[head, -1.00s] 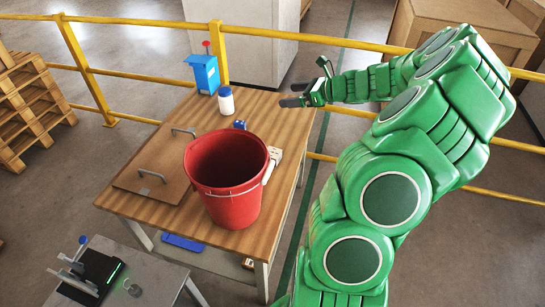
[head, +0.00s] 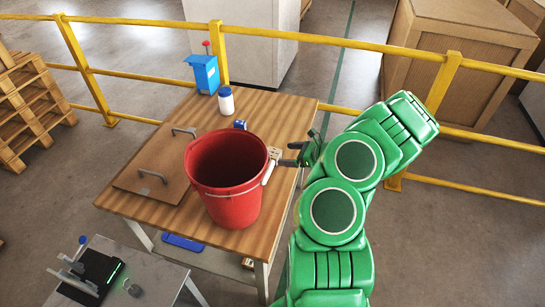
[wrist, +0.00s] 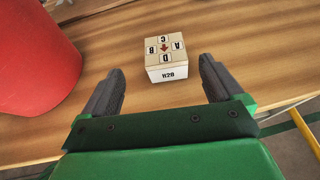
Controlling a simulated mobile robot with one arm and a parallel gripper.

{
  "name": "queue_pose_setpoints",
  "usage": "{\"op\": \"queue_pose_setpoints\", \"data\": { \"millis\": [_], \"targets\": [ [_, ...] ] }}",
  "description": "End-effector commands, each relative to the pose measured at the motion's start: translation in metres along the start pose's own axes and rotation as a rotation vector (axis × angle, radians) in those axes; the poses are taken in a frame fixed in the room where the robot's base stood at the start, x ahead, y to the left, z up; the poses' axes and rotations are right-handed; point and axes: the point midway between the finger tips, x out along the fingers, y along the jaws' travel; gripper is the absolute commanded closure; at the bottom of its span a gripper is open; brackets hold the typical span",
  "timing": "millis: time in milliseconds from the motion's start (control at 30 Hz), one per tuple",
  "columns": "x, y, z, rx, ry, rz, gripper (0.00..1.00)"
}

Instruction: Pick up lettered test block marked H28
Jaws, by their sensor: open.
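The lettered test block (wrist: 168,72) is a small pale cube on the wooden table. Its front face carries a mark that reads like H28, and its top shows A, B, C, D around a red arrow. In the head view a pale block-like shape (head: 274,153) shows at the right side of the red bucket, partly hidden. My gripper (wrist: 161,70) is open, and the block lies ahead of the gap between the fingers, not gripped. In the head view my gripper (head: 285,155) is at the table's right edge, close to that shape.
The red bucket (head: 228,203) stands close left of the block; it also shows in the wrist view (wrist: 35,55). A small blue item (head: 240,124), a white bottle (head: 226,101) and a blue box (head: 204,74) stand behind. A yellow railing (head: 330,110) runs behind the table.

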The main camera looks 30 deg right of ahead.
Motion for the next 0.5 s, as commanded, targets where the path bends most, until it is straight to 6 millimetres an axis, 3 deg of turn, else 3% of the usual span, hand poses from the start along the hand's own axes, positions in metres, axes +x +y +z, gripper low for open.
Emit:
{"op": "queue_pose_setpoints", "data": {
  "millis": [500],
  "targets": [
    [0.030, 0.000, -0.007, 0.000, 0.001, 0.001, 0.06]
  ]
}}
